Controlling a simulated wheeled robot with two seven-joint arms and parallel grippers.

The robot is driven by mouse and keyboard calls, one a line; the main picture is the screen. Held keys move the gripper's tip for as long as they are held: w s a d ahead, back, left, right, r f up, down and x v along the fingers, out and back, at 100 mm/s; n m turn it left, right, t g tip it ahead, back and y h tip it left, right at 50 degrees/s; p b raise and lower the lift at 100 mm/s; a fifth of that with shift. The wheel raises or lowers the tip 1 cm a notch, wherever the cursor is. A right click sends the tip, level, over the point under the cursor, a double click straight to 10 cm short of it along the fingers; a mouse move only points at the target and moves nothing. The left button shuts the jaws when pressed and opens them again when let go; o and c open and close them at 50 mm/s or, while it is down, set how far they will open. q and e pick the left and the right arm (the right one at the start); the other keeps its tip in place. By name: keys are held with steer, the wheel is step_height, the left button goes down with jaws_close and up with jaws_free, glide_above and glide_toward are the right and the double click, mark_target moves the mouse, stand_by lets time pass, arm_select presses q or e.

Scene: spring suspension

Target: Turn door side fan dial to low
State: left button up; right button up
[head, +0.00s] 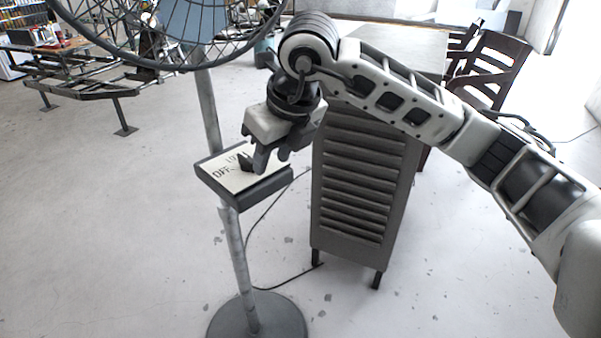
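The fan stands on a grey pole (237,252) with a round base (258,318). A tilted control box (243,178) is fixed to the pole, with a pale face marked "OFF" and a partly hidden "LO". A small black dial (246,162) sits on that face, beside my gripper's fingers. My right gripper (268,160) points down over the right part of the box, its fingers at or very near the dial. I cannot tell whether they touch it, or how far apart they are. The other dial markings are hidden behind the gripper. My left gripper is not in view.
The fan's round wire cage (170,64) hangs over the upper left. A grey slatted cabinet (362,185) stands right of the pole, behind my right arm. A wooden chair (492,68) is at the back right.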

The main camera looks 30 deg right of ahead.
steer(key=s+d, duration=0.2)
steer(key=s, duration=0.4)
steer(key=shift+s+b, duration=0.2)
steer(key=shift+b, duration=0.15)
